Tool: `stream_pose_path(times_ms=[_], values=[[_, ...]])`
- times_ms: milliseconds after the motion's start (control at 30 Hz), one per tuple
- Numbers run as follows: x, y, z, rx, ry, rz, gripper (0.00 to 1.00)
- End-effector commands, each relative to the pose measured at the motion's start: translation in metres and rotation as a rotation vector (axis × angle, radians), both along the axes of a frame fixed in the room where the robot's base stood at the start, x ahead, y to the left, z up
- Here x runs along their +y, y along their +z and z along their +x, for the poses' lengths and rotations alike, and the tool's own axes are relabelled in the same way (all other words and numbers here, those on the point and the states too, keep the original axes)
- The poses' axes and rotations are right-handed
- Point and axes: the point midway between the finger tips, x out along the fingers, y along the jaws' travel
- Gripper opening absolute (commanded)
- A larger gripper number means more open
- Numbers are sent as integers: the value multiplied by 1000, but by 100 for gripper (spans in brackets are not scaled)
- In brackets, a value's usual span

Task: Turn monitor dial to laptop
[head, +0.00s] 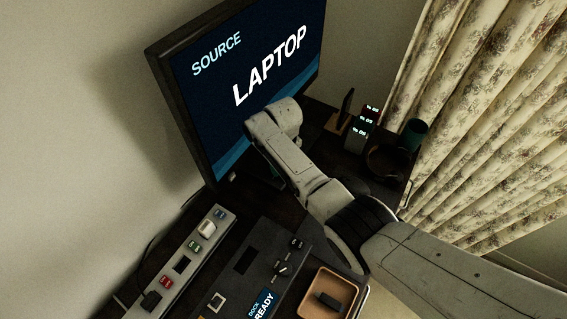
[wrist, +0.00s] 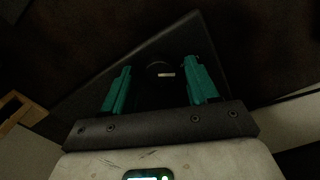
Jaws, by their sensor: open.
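The monitor (head: 225,115) stands at the back of the desk, its lit screen reading "SOURCE LAPTOP". My arm reaches up in front of the screen's lower part in the head view and hides my gripper there. In the wrist view my gripper (wrist: 161,88) is open, its two teal fingers apart. A dark rounded thing with a small pale mark (wrist: 166,75) lies between or just beyond the fingers; it may be the monitor dial. It is too dark to tell whether the fingers touch it.
A lit clock-like device (head: 364,125), a teal cup (head: 414,133) and headphones (head: 388,162) stand right, near the curtain (head: 470,110).

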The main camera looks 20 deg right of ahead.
Motion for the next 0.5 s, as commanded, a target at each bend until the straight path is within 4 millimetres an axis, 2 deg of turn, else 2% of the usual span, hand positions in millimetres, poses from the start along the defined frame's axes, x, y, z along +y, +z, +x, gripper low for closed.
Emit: stream_pose_path(times_ms=[167,267,500], values=[[0,3,0,-1,0,0,59],[0,12,0,-1,0,0,59],[0,55,1,-4,0,1,59]])
